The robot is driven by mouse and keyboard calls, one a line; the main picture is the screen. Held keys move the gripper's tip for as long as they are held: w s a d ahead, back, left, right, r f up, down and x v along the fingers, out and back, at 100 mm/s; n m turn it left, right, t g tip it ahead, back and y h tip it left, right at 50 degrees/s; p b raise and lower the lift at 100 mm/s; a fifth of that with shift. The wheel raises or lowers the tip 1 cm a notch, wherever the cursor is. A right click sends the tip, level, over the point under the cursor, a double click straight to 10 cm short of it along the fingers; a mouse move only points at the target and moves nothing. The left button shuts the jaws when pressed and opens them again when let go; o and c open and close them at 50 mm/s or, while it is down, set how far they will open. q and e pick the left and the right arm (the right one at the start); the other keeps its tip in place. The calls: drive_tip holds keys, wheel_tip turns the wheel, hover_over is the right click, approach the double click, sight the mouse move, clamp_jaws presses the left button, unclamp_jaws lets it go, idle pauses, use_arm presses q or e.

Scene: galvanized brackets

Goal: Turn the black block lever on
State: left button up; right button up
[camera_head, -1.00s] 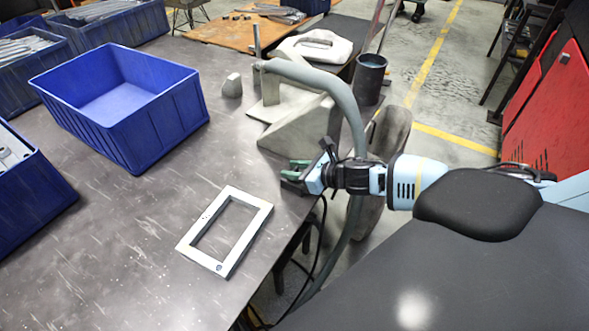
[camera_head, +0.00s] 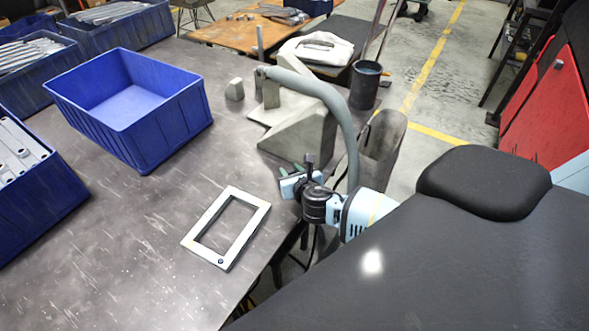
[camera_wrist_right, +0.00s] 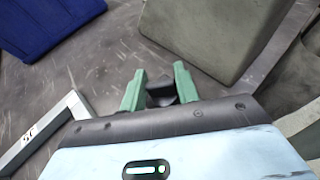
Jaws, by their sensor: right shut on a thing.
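My right gripper (camera_head: 291,170) is at the right edge of the dark table, in front of the grey angular block. In the right wrist view its two green fingers (camera_wrist_right: 161,88) are shut on a small black block lever (camera_wrist_right: 161,94), which shows between them. In the head view the lever is hidden by the gripper, so I cannot tell its angle there. My left gripper is in neither view.
A white rectangular frame (camera_head: 190,238) lies flat on the table (camera_head: 120,215) left of the gripper. The grey block (camera_head: 300,134) and a hose (camera_head: 347,125) stand just behind. An empty blue bin (camera_head: 150,125) stands further left. Bare table lies at the front left.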

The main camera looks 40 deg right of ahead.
drive_tip(key=m+h, duration=0.1)
drive_tip(key=m+g+h+p, duration=0.1)
drive_tip(key=h, duration=0.1)
drive_tip(key=shift+w+a+r+m, duration=0.1)
drive_tip(key=shift+a+r+m, duration=0.1)
drive_tip(key=shift+m, duration=0.2)
drive_tip(key=m+g+h, duration=0.2)
drive_tip(key=shift+d+f+m+h, duration=0.1)
drive_tip(key=shift+f+m+h, duration=0.05)
drive_tip(key=shift+m+h, duration=0.2)
drive_tip(key=m+g+h, duration=0.1)
drive_tip(key=m+g, duration=0.1)
drive_tip(key=shift+f+m+g+h, duration=0.15)
drive_tip(key=shift+m+g+h, duration=0.1)
drive_tip(key=shift+g+h, duration=0.1)
drive_tip(key=shift+m+g+h, duration=0.5)
drive_tip(key=shift+m+g, duration=0.25)
drive_tip(key=shift+m, duration=0.05)
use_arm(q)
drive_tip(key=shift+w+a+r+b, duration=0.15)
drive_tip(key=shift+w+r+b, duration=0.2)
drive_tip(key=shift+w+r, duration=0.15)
use_arm(e)
drive_tip(key=shift+m+g, duration=0.3)
drive_tip(key=shift+d+h, duration=0.1)
drive_tip(key=shift+h, duration=0.2)
drive_tip(key=o, duration=1)
